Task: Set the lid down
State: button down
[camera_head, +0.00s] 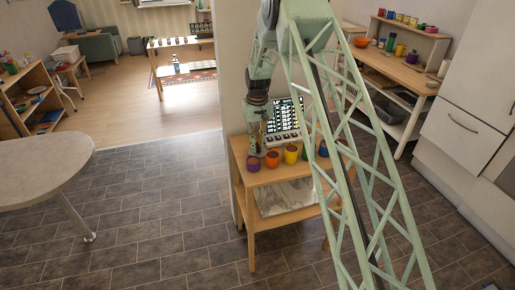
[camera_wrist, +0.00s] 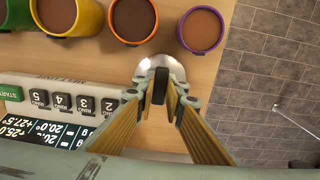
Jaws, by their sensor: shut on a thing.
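In the wrist view a round silvery lid (camera_wrist: 160,63) with a black knob (camera_wrist: 160,85) is at the fingertips of my gripper (camera_wrist: 162,100). My gripper is shut on the knob, and its yellow-lined fingers hide part of the lid. In the head view my gripper (camera_head: 256,143) is above the left end of the small wooden table (camera_head: 262,180); the lid cannot be made out there.
Orange (camera_wrist: 133,20), yellow (camera_wrist: 68,15) and green (camera_wrist: 12,16) cups with brown contents stand in a row beside the purple one. A panel with numbered buttons (camera_wrist: 60,98) and a display is on the left. Tiled floor (camera_wrist: 270,70) lies beyond the table's right edge.

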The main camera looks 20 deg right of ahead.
aim_at(258, 145)
jog(key=shift+f, duration=0.45)
jog(key=shift+f, duration=0.15)
jog(key=c, duration=2.7)
grip_release()
jog(key=shift+r, duration=6.15)
